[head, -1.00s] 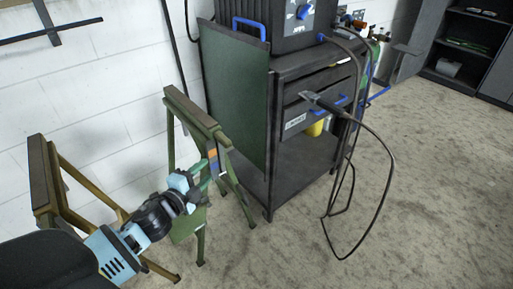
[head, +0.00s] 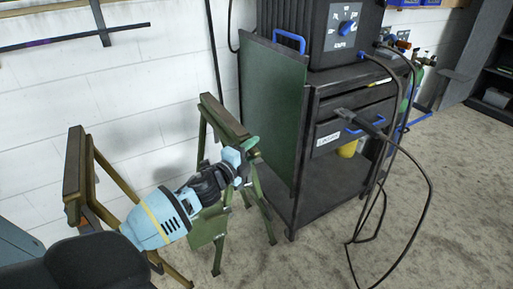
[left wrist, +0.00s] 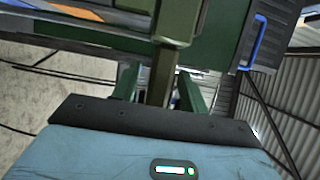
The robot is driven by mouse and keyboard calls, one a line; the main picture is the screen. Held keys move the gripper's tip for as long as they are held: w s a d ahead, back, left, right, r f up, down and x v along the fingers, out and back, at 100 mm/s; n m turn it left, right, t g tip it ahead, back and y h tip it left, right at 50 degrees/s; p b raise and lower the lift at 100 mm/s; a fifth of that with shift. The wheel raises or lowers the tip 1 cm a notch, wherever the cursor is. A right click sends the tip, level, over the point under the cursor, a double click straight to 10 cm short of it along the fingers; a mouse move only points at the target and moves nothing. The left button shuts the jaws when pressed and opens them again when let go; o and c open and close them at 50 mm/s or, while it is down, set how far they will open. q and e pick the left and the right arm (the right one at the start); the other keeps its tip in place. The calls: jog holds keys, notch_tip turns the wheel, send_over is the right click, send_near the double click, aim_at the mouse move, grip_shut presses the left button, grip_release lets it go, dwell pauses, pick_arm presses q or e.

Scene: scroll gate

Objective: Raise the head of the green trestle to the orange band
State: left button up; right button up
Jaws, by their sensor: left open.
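The green trestle (head: 222,118) stands by the white wall, left of the black cart, with a brown-topped head bar and splayed green legs. My left gripper (head: 246,160) is at the trestle, just below the near end of its head bar. In the left wrist view, its two green fingers (left wrist: 155,84) stand apart on either side of an olive post (left wrist: 161,72), which rises to a crosspiece above. I cannot tell whether the fingers touch the post. The orange band is not visible in the head view now; my gripper covers that part. My right gripper is not in view.
A yellow-brown trestle (head: 75,178) stands left, close to my left arm. The black cart (head: 318,185) with a green panel (head: 272,108) stands close right of the green trestle. A black cable (head: 428,205) hangs to the floor. Open floor (head: 470,190) lies at right.

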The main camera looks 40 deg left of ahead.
pick_arm(q)
jog(key=shift+w, duration=1.1)
grip_shut()
